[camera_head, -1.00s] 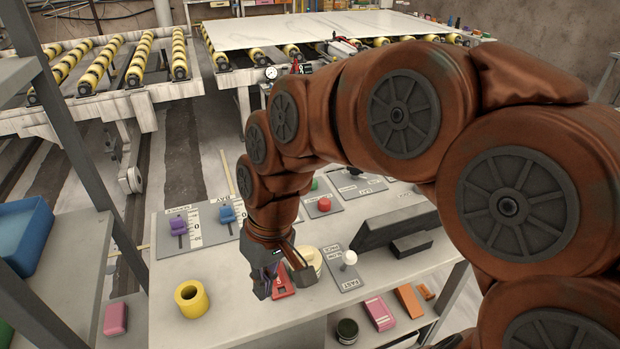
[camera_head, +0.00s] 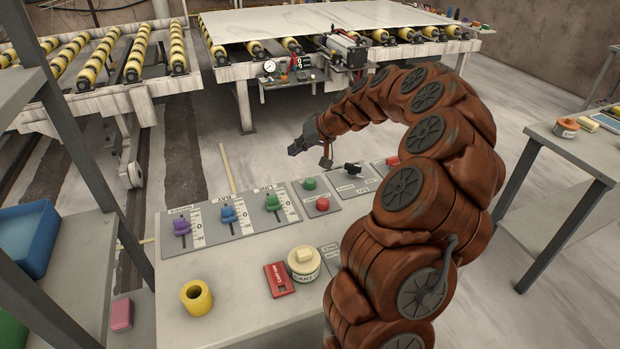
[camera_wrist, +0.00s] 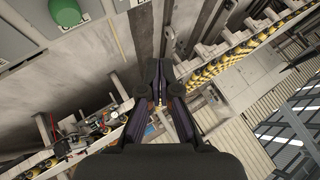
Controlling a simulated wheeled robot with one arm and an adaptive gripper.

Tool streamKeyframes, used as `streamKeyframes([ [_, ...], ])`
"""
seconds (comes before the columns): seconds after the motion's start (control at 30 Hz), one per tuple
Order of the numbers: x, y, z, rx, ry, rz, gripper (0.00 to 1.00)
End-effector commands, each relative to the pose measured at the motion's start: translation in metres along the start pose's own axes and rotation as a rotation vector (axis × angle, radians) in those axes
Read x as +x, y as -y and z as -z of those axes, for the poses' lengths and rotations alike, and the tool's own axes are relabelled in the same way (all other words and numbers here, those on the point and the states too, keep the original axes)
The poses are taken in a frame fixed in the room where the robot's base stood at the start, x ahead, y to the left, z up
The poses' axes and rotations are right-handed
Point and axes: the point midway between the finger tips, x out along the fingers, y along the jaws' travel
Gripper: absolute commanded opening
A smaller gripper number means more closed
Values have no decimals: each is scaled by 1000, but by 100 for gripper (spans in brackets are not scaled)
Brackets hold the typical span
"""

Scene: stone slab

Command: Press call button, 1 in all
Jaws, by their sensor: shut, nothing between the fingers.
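My gripper (camera_head: 310,152) is raised beyond the far edge of the control desk, shut and empty. Its fingers also show in the wrist view (camera_wrist: 160,95). On the desk panel are a green round button (camera_head: 309,183) and a red round button (camera_head: 322,204). A green knob (camera_wrist: 66,12) shows in the wrist view. My gripper touches none of these.
Purple, blue and green sliders (camera_head: 228,214) line the desk's left panel. A black switch (camera_head: 352,169) sits right of the green button. A yellow ring (camera_head: 196,298) stands at the near left. A roller table with a white slab (camera_head: 330,22) lies behind; shelves stand at left.

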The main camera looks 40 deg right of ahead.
Motion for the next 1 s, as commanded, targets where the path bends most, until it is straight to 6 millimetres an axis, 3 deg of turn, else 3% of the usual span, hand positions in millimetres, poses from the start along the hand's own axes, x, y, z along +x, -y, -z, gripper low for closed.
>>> streamKeyframes([
  [0.1, -4, -35, 12, 37, -45, -26, 0],
  [0.23, -6, -53, 18, 53, -69, -41, 0],
  [0.73, -5, -58, 17, 56, -73, -44, 0],
  [1.0, 13, -70, 4, 58, -70, -41, 0],
])
